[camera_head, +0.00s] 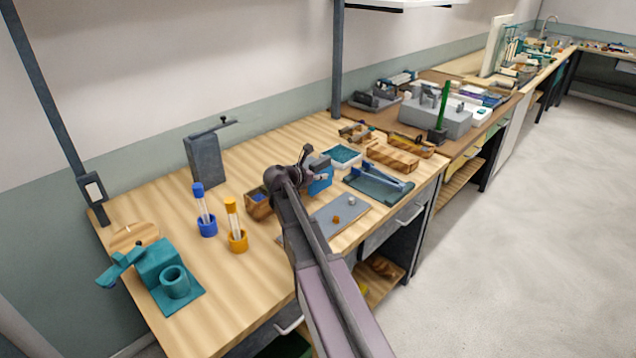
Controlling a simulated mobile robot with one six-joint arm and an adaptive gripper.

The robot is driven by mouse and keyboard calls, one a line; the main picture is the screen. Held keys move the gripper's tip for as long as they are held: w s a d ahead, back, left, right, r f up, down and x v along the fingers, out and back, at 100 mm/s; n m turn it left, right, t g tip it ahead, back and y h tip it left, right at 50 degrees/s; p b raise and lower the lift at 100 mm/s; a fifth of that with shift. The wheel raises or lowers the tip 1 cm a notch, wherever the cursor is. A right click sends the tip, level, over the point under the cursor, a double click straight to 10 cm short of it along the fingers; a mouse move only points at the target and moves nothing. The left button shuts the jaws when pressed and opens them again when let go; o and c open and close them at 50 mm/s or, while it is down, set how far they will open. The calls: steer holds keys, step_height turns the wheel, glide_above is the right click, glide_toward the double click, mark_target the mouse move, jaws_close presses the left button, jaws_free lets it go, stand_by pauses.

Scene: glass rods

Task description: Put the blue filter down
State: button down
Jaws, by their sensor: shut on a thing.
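My gripper (318,170) is over the middle of the wooden workbench (262,285), at the end of my dark arm. It is shut on a flat blue piece, the blue filter (321,183), which shows just right of my wrist. The filter looks upright, and part of it is hidden behind my gripper. I cannot tell whether its lower edge touches anything or hangs above the bench.
A grey plate (353,207) with a small orange knob lies in front. A wooden box (258,205), blue (207,225) and orange (238,241) tube holders and a teal fixture (178,290) stand left. A teal tray (343,156) and a dark-teal tray (378,188) lie right.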

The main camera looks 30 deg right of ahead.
mark_target(318, 181)
steer(key=shift+w+d, duration=0.15)
steer(key=shift+w, duration=0.35)
steer(key=shift+w+f+b, duration=0.2)
steer(key=shift+f+b, duration=0.1)
steer(key=shift+s+f+b, duration=0.1)
steer(key=shift+f+b, duration=1.45)
steer(key=shift+f, duration=0.1)
steer(key=shift+c, duration=2.3)
jaws_free()
